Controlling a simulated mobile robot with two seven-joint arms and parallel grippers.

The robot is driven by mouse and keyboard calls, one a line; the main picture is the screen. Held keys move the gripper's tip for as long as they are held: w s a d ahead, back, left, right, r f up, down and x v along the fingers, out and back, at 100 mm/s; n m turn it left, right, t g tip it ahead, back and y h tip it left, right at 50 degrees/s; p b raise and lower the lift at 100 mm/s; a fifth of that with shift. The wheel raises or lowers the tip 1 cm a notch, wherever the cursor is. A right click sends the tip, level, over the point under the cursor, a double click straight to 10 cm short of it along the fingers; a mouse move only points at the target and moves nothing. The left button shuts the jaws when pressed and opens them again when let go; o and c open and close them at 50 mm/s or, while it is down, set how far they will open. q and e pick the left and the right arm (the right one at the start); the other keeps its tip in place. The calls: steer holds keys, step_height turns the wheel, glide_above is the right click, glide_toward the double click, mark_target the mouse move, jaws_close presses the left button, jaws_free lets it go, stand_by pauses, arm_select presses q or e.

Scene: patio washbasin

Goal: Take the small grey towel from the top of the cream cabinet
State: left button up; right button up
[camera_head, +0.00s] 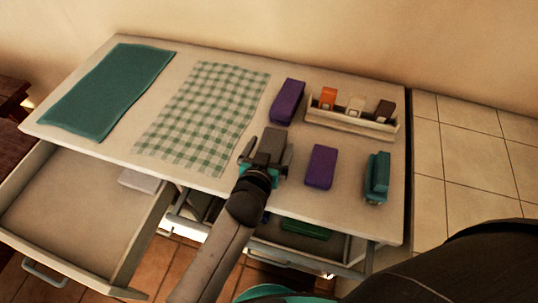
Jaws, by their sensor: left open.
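The small grey towel (271,142) looks like a folded dark grey block on the cream cabinet top (225,179), near the middle of its front half. My left gripper (267,151) reaches in from the front edge. Its fingers are open, one on each side of the towel. I cannot tell whether they touch it. The towel's near end is partly hidden by the gripper. My right gripper is not in view.
Purple blocks (288,101) (321,167) lie close by, with a teal item (377,178) at right. A cream tray (350,122) holds several small items behind. A checked cloth (205,115) and teal mat (108,90) lie left. A drawer (75,215) stands open at front left.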

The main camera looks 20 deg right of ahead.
arm_select(q)
steer(key=c, duration=1.3)
